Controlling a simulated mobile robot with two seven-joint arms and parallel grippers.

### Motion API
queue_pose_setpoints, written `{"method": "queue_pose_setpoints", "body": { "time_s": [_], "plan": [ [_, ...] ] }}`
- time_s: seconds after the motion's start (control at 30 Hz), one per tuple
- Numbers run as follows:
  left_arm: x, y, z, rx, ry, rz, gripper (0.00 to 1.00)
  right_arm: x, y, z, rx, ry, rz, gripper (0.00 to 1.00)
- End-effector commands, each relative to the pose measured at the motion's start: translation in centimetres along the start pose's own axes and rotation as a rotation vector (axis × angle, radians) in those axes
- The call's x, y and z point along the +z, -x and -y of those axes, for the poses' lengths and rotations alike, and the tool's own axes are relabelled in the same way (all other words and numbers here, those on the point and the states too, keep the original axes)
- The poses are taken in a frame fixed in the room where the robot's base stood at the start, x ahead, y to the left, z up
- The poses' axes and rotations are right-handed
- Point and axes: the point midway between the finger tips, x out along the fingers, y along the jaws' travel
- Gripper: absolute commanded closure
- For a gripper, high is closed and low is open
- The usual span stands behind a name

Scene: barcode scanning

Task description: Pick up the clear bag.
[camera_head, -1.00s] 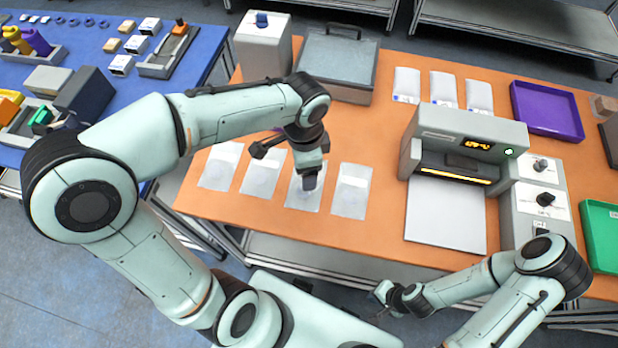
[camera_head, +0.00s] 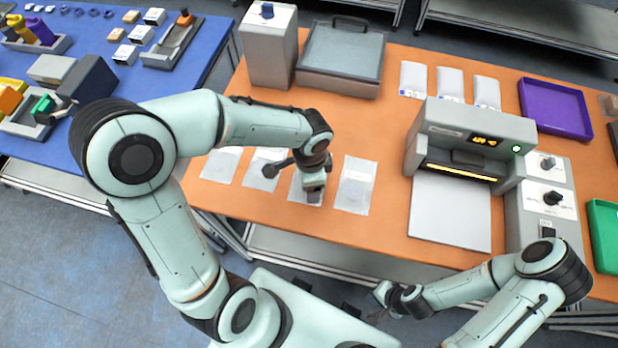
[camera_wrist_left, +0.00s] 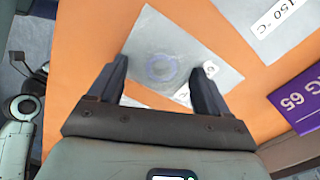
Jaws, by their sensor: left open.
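Several flat clear bags lie in a row on the orange table (camera_head: 270,222), near its front edge. My left gripper (camera_head: 314,194) is over the third clear bag from the left (camera_head: 299,183) and hides part of it. In the left wrist view this clear bag (camera_wrist_left: 150,42) holds a faint ring and has a white label at its edge. My left gripper (camera_wrist_left: 157,76) is open there, its two fingers on either side of the bag's lower part. I cannot tell whether they touch it. My right gripper (camera_head: 384,296) hangs in front of the table, away from the bags.
A sealing machine (camera_head: 470,135) with a light plate stands right of the bags. A grey lidded box (camera_head: 342,60) and white packets (camera_head: 450,82) are behind. A purple tray (camera_head: 555,107) is at the back right. The fourth clear bag (camera_head: 356,185) lies close by.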

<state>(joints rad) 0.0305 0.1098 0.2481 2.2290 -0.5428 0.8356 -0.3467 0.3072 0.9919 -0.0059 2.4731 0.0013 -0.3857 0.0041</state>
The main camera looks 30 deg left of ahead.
Motion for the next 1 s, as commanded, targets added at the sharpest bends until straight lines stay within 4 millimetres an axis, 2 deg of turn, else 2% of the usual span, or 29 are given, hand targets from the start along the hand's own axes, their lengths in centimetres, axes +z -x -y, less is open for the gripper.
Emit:
{"method": "queue_pose_setpoints", "body": {
  "time_s": [0.03,0.07,0.2,0.23,0.53,0.67,0.87,1.0],
  "plan": [
    [0.0,0.0,0.0,0.0,0.0,0.0,0.22,0.0,0.0,0.0,0.0,0.0,0.0,1.0],
    [0.0,0.1,0.0,0.0,0.0,0.0,0.28,0.0,0.0,0.0,0.0,0.0,0.0,1.0],
    [0.0,0.1,0.0,0.0,0.0,0.0,0.74,0.0,0.0,0.0,0.0,0.0,0.0,1.0],
    [0.0,0.1,0.0,0.0,0.0,0.0,0.82,0.0,0.0,0.0,0.0,0.0,0.0,1.0],
    [0.0,0.2,0.0,-0.001,0.0,-0.001,0.82,0.0,0.1,0.0,0.0,0.0,-0.001,1.0],
    [-0.1,0.8,0.1,-0.003,-0.001,-0.002,0.82,-0.1,0.2,0.1,-0.001,0.001,-0.002,1.0],
    [-0.1,3.7,0.2,-0.007,0.001,-0.006,0.82,-0.5,0.8,0.5,-0.003,0.003,-0.007,1.0],
    [-0.2,7.5,0.2,-0.009,0.001,-0.008,0.82,-1.0,1.6,0.9,-0.005,0.005,-0.014,1.0]
  ]
}}
